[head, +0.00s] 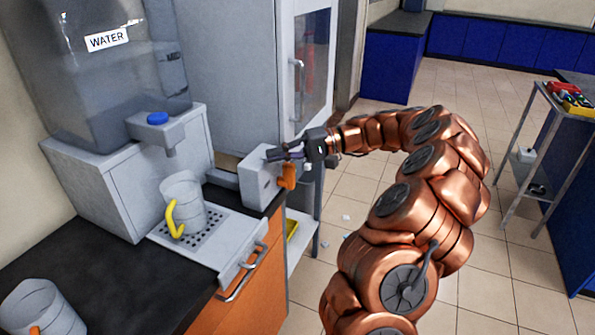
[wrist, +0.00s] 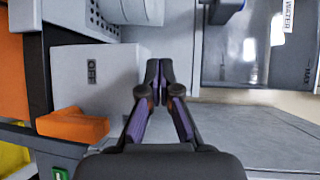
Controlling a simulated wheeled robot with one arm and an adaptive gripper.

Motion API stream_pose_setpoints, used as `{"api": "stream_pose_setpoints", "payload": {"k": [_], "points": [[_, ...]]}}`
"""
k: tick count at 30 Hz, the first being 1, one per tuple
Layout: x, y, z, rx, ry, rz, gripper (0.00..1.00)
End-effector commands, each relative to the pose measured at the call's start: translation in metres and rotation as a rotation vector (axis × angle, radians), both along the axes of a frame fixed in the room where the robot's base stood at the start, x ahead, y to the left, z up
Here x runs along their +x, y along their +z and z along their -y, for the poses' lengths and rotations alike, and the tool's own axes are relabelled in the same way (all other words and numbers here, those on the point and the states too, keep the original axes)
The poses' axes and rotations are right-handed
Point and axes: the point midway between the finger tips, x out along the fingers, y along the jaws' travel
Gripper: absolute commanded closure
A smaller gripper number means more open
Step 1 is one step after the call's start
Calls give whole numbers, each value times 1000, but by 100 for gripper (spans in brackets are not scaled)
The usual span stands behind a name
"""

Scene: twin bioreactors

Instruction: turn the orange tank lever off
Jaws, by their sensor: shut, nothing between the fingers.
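The orange lever (head: 288,176) sticks out from the side of a small grey box (head: 256,184) at the counter's edge. In the wrist view the orange lever (wrist: 72,124) is at the lower left, on the grey box (wrist: 100,80), below a dark label that seems to read OFF. My gripper (head: 272,155) is shut and empty. In the head view its fingertips appear just above the lever, by the top of the box. In the wrist view my gripper (wrist: 158,78) is right of the lever and apart from it. I cannot tell whether the fingertips touch the box.
A water tank (head: 95,75) with a blue knob (head: 157,118) stands left of the box. Another mug (head: 40,305) is at the front left. A grey cabinet (head: 235,65) stands behind.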

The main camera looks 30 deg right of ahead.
Motion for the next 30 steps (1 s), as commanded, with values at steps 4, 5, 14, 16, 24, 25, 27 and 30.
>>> {"api": "stream_pose_setpoints", "payload": {"k": [4,5,14,16,24,25,27,30], "points": [[3,-34,80,65,-156,49,100],[2,-39,93,74,-183,59,100],[-17,-74,177,109,-353,116,100],[-19,-77,183,111,-364,120,100],[-19,-76,184,111,-366,122,100],[-19,-76,184,111,-366,122,100],[-18,-76,183,111,-366,122,100],[-15,-75,179,111,-364,122,100]]}}
